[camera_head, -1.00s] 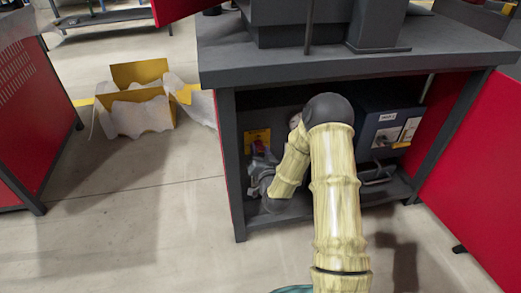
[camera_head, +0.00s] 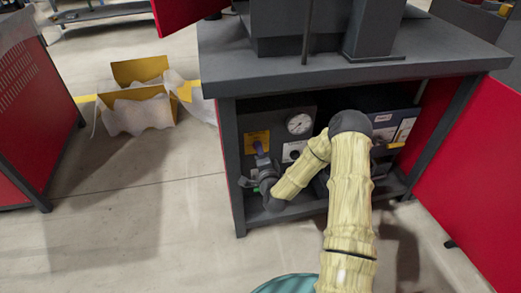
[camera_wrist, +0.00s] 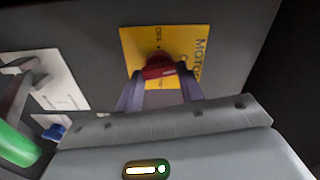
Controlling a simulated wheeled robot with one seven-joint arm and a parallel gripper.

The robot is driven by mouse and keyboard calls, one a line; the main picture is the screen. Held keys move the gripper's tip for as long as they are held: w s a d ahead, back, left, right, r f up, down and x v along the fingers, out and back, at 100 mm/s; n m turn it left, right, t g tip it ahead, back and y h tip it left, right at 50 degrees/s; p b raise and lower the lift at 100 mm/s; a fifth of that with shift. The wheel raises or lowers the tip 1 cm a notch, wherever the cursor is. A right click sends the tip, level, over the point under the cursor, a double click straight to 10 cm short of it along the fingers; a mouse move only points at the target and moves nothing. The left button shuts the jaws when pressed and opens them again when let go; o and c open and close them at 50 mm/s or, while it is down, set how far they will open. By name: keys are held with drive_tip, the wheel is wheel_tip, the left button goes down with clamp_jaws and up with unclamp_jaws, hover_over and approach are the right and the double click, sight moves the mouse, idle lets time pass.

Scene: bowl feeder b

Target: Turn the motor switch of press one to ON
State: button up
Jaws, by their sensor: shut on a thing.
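The motor switch is a red knob (camera_wrist: 160,68) on a yellow plate (camera_wrist: 197,38) marked MOTOR in the wrist view. The plate also shows in the head view (camera_head: 250,136), on the dark panel inside the open cabinet. My gripper (camera_wrist: 160,82) has its two purple fingers on either side of the knob, shut on it. In the head view my gripper (camera_head: 260,150) reaches the plate from below and covers the knob there. The knob's pointing direction is hard to tell, and the small lettering is not clearly readable.
A round gauge (camera_head: 299,123) sits right of the plate. A blue-grey box (camera_head: 388,112) with white labels stands further right. Red doors (camera_head: 470,180) flank the cabinet on the right. A yellow open box (camera_head: 140,75) lies on the floor at left. In the wrist view, a green part (camera_wrist: 16,145) is at left.

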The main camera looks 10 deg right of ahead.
drive_tip(key=shift+d+f+m+p, duration=0.15)
drive_tip(key=shift+m+p, duration=0.3)
drive_tip(key=shift+m, duration=0.65)
drive_tip(key=o, duration=1)
drive_tip(key=s+p, duration=0.5)
drive_tip(key=s, duration=1.2)
drive_tip(key=shift+s, duration=0.25)
